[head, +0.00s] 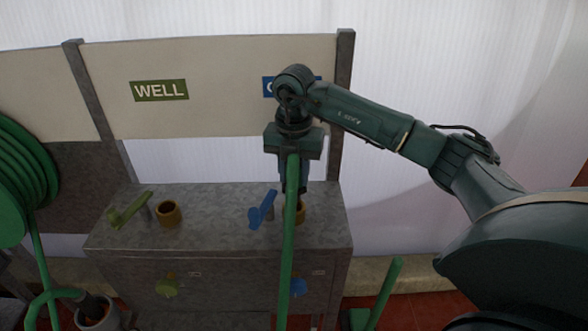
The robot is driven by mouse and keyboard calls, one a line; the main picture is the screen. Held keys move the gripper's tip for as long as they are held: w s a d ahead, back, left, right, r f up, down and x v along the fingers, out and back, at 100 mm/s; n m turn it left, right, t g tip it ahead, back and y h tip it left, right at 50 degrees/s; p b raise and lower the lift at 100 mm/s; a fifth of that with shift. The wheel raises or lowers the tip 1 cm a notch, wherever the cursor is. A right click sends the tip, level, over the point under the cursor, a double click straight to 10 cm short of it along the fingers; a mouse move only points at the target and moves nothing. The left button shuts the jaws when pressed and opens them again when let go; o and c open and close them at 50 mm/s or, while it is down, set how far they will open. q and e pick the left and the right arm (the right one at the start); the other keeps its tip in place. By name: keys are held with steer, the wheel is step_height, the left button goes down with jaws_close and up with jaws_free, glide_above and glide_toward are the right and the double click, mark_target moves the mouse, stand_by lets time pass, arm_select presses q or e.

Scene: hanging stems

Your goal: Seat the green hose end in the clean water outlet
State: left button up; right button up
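The green hose (288,245) runs up from the bottom edge to my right gripper (292,185), which points down over the right part of the grey metal cabinet. The gripper looks shut on the hose near its upper end; the fingers and hose end are partly hidden. The clean water outlet (302,212), a brass-coloured ring on the cabinet top under the blue sign (267,87), is mostly hidden behind hose and gripper. The sign shows only its first letter, C. I cannot tell whether the hose end touches the outlet. My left gripper is not in view.
A blue lever (262,210) stands left of the clean outlet. A second brass ring (168,213) and a green lever (129,210) sit under the WELL sign (159,90). A green hose reel (22,180) is at far left.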

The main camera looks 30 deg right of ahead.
mark_target(294, 190)
steer(key=shift+f, duration=0.1)
stand_by(0.4)
steer(key=shift+f+b, duration=0.65)
steer(key=shift+f, duration=0.55)
steer(key=shift+f+b, duration=0.8)
steer(key=shift+f, duration=0.45)
steer(key=shift+f, duration=0.3)
steer(key=o, duration=1.1)
steer(key=shift+c, duration=0.2)
